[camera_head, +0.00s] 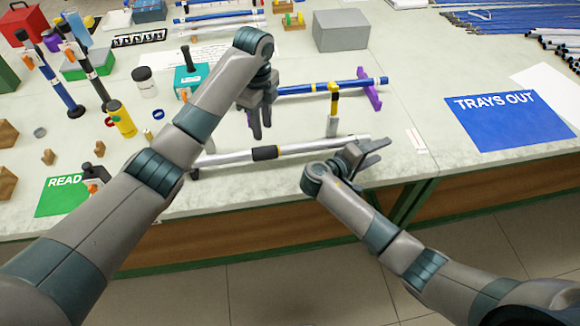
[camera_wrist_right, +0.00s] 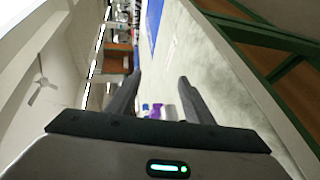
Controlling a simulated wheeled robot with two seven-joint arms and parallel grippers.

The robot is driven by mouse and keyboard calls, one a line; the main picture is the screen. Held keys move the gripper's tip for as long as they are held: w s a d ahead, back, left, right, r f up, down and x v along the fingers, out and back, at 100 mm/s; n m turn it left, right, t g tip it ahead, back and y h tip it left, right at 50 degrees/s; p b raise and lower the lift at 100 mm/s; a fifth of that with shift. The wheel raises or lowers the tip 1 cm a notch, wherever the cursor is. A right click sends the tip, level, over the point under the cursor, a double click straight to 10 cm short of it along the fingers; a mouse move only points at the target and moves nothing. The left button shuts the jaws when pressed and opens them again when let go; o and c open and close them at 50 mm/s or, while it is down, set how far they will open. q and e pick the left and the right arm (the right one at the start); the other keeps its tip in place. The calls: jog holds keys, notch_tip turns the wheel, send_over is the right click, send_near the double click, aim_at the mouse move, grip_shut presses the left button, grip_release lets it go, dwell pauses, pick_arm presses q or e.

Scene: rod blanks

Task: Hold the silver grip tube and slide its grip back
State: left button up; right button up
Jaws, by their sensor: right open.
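The silver grip tube (camera_head: 318,146) lies roughly left to right near the front of the table, with a black grip (camera_head: 265,153) around its middle. My right gripper (camera_head: 378,153) is beside the tube's right end, open and empty, fingers pointing right. The right wrist view shows its spread fingers (camera_wrist_right: 160,100) with no tube between them.
A blue tube (camera_head: 350,84) rests on a purple stand (camera_head: 370,92) behind. A yellow-topped post (camera_head: 333,105) stands close behind the silver tube. A blue TRAYS OUT mat (camera_head: 508,120) lies right, a green mat (camera_head: 58,198) front left. The table's front edge is close.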

aim_at(316, 148)
jog(key=a+n, duration=0.1)
jog(key=a, duration=0.4)
jog(key=s+a+n+t+y, duration=0.1)
jog(key=a+n, duration=0.1)
jog(key=a, duration=0.4)
jog(key=s+a+r+n+y, duration=0.1)
jog(key=a, duration=0.5)
jog(key=shift+s+a+r+n, duration=0.1)
jog(key=shift+s+n, duration=0.1)
jog(key=shift+n, duration=0.1)
jog(key=s+a+r+n+t+y, duration=0.1)
jog(key=s+a+r+n+y, duration=0.1)
jog(key=a, duration=0.9)
jog(key=shift+s+r+n, duration=0.3)
jog(key=shift+s+n, duration=0.45)
jog(key=shift+n, duration=0.05)
jog(key=shift+d, duration=0.1)
jog(key=x, duration=1.7)
jog(key=shift+w+d, duration=0.15)
jog(key=shift+w, duration=0.05)
jog(key=shift+c, duration=0.6)
